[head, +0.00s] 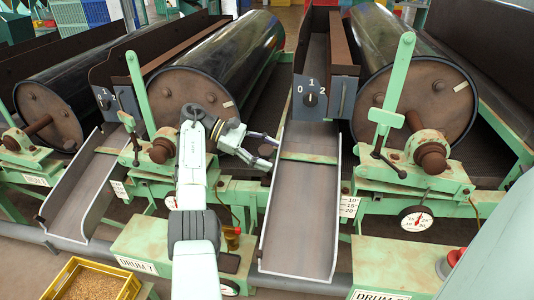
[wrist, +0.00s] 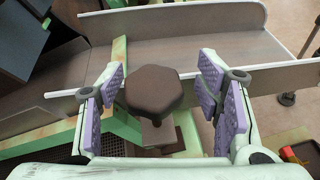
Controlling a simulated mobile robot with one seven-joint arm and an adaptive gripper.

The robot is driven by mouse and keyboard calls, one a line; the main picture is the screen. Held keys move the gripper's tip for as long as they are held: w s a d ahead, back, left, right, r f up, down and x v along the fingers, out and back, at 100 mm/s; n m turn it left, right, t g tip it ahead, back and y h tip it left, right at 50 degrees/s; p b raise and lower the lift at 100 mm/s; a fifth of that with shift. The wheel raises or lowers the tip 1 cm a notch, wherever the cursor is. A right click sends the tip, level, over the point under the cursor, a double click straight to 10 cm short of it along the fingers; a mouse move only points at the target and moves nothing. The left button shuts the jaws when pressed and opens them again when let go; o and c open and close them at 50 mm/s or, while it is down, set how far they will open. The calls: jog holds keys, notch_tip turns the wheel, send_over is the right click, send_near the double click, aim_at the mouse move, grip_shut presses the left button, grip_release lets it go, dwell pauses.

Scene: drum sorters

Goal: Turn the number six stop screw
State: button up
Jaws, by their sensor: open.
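In the wrist view a dark brown, many-sided knob (wrist: 153,90) sits on a stem and bracket between my gripper's (wrist: 163,82) purple-padded fingers. The fingers are open, one on each side, with a gap showing on the right; the left pad looks very near the knob. In the head view my gripper (head: 270,151) reaches right, beside the middle chute. The knob between the fingers is not clear there, and I cannot read a number six on it. Other brown knobs show on the left drum stand (head: 160,151) and the right drum stand (head: 432,157).
The middle chute (head: 302,210) slopes down just right of my gripper, and its rim (wrist: 260,68) runs behind the knob. Green levers (head: 139,95) stand near the drums. A yellow crate (head: 118,290) holds grain at lower left. A red button (head: 455,257) is at lower right.

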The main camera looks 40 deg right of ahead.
notch_tip(320, 180, up, 10)
dwell(0.6)
jog(key=shift+r, duration=0.1)
